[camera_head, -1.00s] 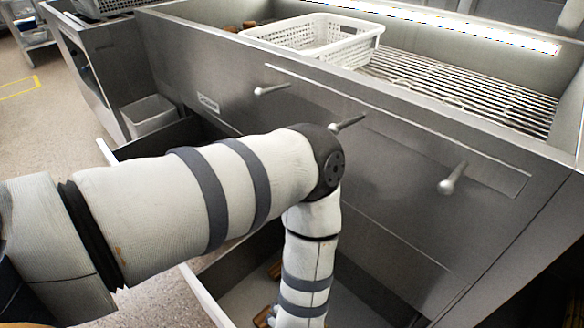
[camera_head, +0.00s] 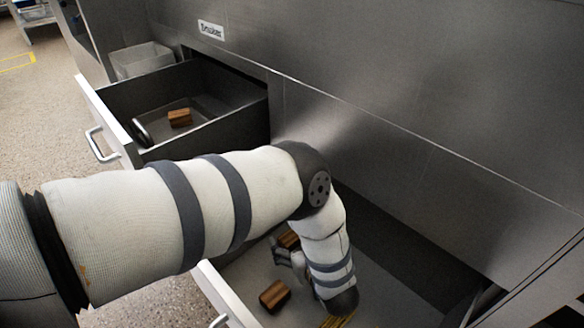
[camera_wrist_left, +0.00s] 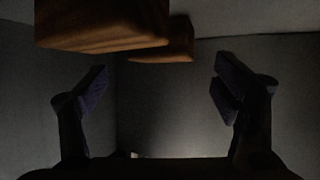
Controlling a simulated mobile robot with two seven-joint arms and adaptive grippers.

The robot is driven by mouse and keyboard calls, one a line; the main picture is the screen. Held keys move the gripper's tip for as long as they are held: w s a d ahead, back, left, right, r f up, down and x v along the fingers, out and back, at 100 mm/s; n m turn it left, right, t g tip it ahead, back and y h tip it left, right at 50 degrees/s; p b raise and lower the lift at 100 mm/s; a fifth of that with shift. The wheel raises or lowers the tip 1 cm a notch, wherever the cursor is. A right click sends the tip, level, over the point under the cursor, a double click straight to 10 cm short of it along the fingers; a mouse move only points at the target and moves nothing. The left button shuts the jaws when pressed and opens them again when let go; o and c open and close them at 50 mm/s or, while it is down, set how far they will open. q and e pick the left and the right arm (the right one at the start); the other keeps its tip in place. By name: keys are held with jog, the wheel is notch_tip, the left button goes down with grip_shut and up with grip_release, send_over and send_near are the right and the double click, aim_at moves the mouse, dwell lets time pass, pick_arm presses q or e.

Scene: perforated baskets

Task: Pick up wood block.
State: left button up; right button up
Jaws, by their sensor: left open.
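Wood blocks lie in the near open drawer. One wood block (camera_head: 275,296) lies on the drawer floor in the head view. Another wood block (camera_head: 289,239) is behind it, partly hidden by my left gripper (camera_head: 284,254). Part of a third wood block (camera_head: 338,321) shows below my wrist. In the left wrist view a large near block (camera_wrist_left: 105,25) and a smaller block (camera_wrist_left: 165,46) are at the top. My left gripper (camera_wrist_left: 158,90) is open with nothing between its fingers; the blocks are beyond the fingertips. My right gripper is not in view.
A second open drawer (camera_head: 92,92) at the upper left holds a wood block (camera_head: 180,117) and a dark object (camera_head: 141,133). A grey bin (camera_head: 140,60) stands behind it. The steel cabinet front (camera_head: 400,80) rises behind the near drawer, whose walls surround my left gripper.

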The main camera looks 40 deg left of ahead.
aim_at(291, 236)
pick_arm(q)
jog(key=x, duration=0.2)
jog(key=b+x, duration=0.1)
jog(key=shift+a+f, duration=0.2)
jog(key=shift+f, duration=0.3)
jog(key=shift+w+a, duration=0.1)
jog(key=shift+a, duration=0.1)
jog(key=shift+r, duration=0.1)
jog(key=shift+c, duration=0.6)
jog(key=c, duration=1.1)
